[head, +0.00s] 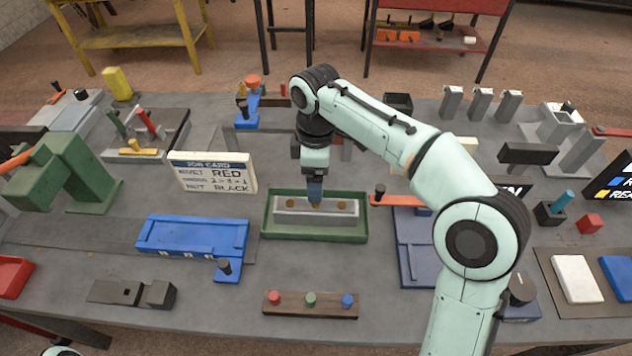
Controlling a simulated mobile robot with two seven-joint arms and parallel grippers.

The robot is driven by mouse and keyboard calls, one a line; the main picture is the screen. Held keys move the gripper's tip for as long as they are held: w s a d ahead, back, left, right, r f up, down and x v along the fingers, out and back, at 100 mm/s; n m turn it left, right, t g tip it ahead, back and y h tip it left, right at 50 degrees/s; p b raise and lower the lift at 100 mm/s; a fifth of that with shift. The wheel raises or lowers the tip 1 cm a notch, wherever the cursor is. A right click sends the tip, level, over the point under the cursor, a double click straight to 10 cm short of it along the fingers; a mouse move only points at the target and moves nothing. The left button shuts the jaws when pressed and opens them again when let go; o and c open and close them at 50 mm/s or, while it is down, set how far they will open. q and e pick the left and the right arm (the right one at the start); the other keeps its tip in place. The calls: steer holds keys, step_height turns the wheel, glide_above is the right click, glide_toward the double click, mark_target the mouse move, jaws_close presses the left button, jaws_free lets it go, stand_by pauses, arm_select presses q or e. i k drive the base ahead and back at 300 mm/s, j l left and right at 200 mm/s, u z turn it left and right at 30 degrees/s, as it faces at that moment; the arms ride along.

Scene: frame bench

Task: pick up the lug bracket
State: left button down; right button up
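A long light-grey metal piece with brass-coloured round spots (345,208), which looks like the lug bracket, lies in a green tray (364,226) at the middle of the bench. My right gripper (315,196) points straight down over the middle of this piece. Its dark fingertips are at or just above the piece; I cannot tell whether they touch it. The fingers overlap in this view, so their opening is hidden, and they cover part of the piece. Only a scrap of my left arm shows at the bottom left edge; its gripper is out of view.
A job card (213,173) reading RED, 2-3-1, BLACK stands left of the tray. A blue fixture (192,236) lies left, and a wooden strip with coloured buttons (310,304) lies in front. A green press (75,175) stands far left. Grey brackets (480,103) stand at the back right.

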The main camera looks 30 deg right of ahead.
mark_target(161, 294)
steer(key=k, duration=1.5)
